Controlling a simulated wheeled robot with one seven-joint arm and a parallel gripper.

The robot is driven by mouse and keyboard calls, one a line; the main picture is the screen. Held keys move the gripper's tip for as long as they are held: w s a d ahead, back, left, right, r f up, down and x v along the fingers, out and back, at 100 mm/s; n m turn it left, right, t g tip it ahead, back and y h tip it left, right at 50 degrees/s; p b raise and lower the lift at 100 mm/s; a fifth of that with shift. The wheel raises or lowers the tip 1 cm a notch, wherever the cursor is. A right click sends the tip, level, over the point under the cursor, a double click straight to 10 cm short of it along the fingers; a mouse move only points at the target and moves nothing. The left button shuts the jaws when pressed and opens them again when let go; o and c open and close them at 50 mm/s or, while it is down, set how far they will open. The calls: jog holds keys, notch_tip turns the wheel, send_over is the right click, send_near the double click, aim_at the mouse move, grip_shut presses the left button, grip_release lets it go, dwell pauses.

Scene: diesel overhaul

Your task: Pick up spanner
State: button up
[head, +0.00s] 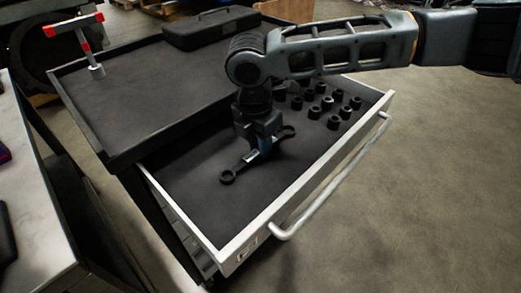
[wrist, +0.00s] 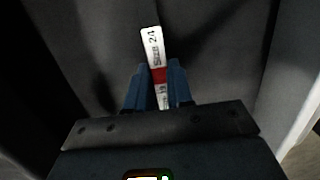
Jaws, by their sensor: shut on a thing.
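The spanner (head: 238,167) is dark, with a ring at each end, and sits inside the open drawer (head: 180,228) in the head view. My gripper (head: 263,148) points down over it and is shut on its middle. In the wrist view the blue fingers of my gripper (wrist: 158,88) stand on both sides of a white label with a red band on the spanner (wrist: 152,46), reading "Size 24". The ring ends are not clear in the wrist view. I cannot tell whether the spanner touches the drawer floor.
Several black sockets (head: 332,105) stand in the drawer's back right. The drawer has a silver rim and a front handle (head: 330,182). The cart top (head: 125,100) holds a black case (head: 210,28) and a red-and-grey tool (head: 82,40). A pale-topped bench (head: 30,190) stands at left. Floor at right is clear.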

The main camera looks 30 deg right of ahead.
grip_shut()
dwell(0.3)
jog(key=shift+r, duration=0.55)
notch_tip(320, 180, up, 3)
jog(key=shift+w+f, duration=0.1)
jog(key=shift+f, duration=0.05)
jog(key=s+d+r+b, duration=0.1)
jog(key=d+r, duration=0.6)
jog(key=d, duration=0.4)
jog(key=shift+s+d+r, duration=0.15)
jog(key=shift+s+d, duration=0.15)
jog(key=shift+s, duration=0.05)
jog(key=shift+o, duration=0.5)
grip_release()
grip_shut()
